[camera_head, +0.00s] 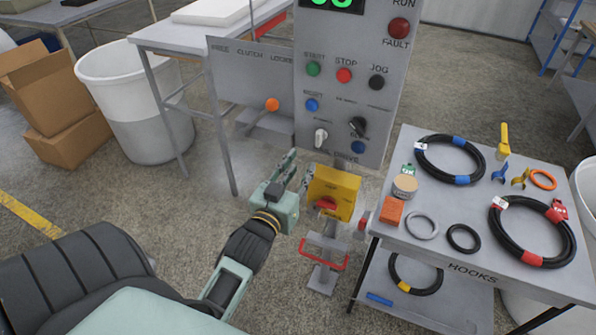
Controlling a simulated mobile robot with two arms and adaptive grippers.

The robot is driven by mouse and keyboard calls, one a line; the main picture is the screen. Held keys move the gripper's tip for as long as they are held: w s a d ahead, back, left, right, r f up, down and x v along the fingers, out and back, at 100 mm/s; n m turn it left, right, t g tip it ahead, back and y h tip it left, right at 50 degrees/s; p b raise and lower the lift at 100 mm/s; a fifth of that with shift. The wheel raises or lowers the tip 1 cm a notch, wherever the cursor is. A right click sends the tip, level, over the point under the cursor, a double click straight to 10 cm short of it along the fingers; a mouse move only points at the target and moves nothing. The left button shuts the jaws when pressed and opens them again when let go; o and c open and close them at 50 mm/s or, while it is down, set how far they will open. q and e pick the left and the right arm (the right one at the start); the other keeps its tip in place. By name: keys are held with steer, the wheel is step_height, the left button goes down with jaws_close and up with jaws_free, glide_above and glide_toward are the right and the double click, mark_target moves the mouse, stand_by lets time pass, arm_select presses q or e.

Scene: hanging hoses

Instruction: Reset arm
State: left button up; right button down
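My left arm comes in from the lower left. My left gripper (293,170) is in front of the grey control panel, just left of the yellow switch box (333,190) with a red knob. Its two fingers point up and away and look spread, with nothing seen between them. Whether the gripper touches the box cannot be told. My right gripper is not in view. Black coiled hoses with blue (450,160) and red (532,231) bands lie on the grey table at right. A coil with a yellow band (416,273) lies on its lower shelf.
The control panel (350,88) has buttons and knobs. A lever with an orange knob (272,104) stands left of it. A red-handled pedal (322,260) is below. The table (480,283) holds rings, a tin and an orange box. A bin (135,110) and cartons (55,100) stand left.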

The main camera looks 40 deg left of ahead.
arm_select(q)
steer(key=shift+s+d, duration=0.1)
steer(key=shift+s, duration=0.3)
steer(key=s+d+f+m+g+h+b, duration=0.1)
steer(key=s+d+f+g, duration=0.2)
steer(key=f, duration=1)
steer(key=s+d+f+g+h+b, duration=0.1)
steer(key=s+d+f+g, duration=0.15)
steer(key=f, duration=0.95)
steer(key=s+d+f+m+g+h, duration=0.1)
steer(key=s+d+f+g, duration=0.15)
steer(key=f, duration=1.05)
steer(key=s+d+f+m+g+h+b, duration=0.15)
steer(key=s+d+f+g, duration=0.25)
steer(key=s+f, duration=0.95)
steer(key=s+f+m+g, duration=0.1)
steer(key=s+f, duration=0.4)
steer(key=s, duration=0.5)
steer(key=s+f+g+b, duration=0.1)
steer(key=s+f+g, duration=0.2)
steer(key=s, duration=0.6)
step_height(320, 180, down, 2)
steer(key=shift+s+a+f+m+g, duration=0.1)
steer(key=shift+s+a+m+g, duration=0.2)
steer(key=shift+s+m, duration=0.1)
steer(key=shift+y, duration=0.25)
